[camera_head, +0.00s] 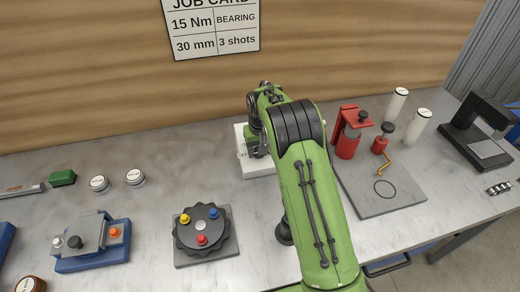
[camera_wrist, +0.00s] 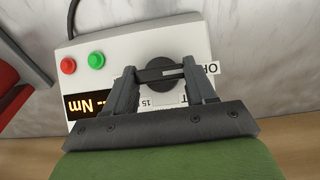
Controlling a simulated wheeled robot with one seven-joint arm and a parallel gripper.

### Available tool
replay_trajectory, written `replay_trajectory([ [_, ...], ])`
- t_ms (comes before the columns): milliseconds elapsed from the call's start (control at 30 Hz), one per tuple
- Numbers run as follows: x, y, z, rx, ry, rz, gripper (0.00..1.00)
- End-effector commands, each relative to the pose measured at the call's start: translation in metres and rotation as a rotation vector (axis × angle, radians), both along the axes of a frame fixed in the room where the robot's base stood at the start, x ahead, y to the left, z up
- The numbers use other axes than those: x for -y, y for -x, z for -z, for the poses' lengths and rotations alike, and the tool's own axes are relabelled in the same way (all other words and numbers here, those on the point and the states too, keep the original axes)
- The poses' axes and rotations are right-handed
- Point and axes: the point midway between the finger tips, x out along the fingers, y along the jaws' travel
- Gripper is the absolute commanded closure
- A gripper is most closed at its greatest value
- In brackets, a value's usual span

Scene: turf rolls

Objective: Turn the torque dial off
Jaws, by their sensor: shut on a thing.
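The torque dial (camera_wrist: 158,84) is a dark round knob with a raised grip bar on a pale control box (camera_wrist: 115,50). In the wrist view my gripper (camera_wrist: 160,73) has its two fingers at either end of that bar, shut on it. A light mark on the bar lies towards the right, where a partly hidden OFF label (camera_wrist: 211,68) shows. A "15" label is seen below the knob. The box's display (camera_wrist: 90,104) shows dashes and "Nm". In the head view the box (camera_head: 257,169) stands near the wall, with its dial hidden by my arm.
Red (camera_wrist: 68,65) and green (camera_wrist: 96,61) buttons sit on the box beside the dial. A grey plate (camera_head: 400,203) with red fixtures is on the right. A black turntable (camera_head: 187,237) with coloured knobs and a blue fixture (camera_head: 95,262) are on the left.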

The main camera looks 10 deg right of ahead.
Motion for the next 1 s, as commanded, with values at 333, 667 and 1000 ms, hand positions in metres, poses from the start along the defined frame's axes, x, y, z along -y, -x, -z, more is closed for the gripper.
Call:
replay_trajectory([
  [333,0.0,0.0,0.0,-0.001,0.0,-0.001,0.26],
  [667,0.0,0.0,-0.001,0.0,-0.001,0.0,0.19],
  [1000,-0.001,0.008,-0.079,0.005,-0.001,0.0,0.19],
])
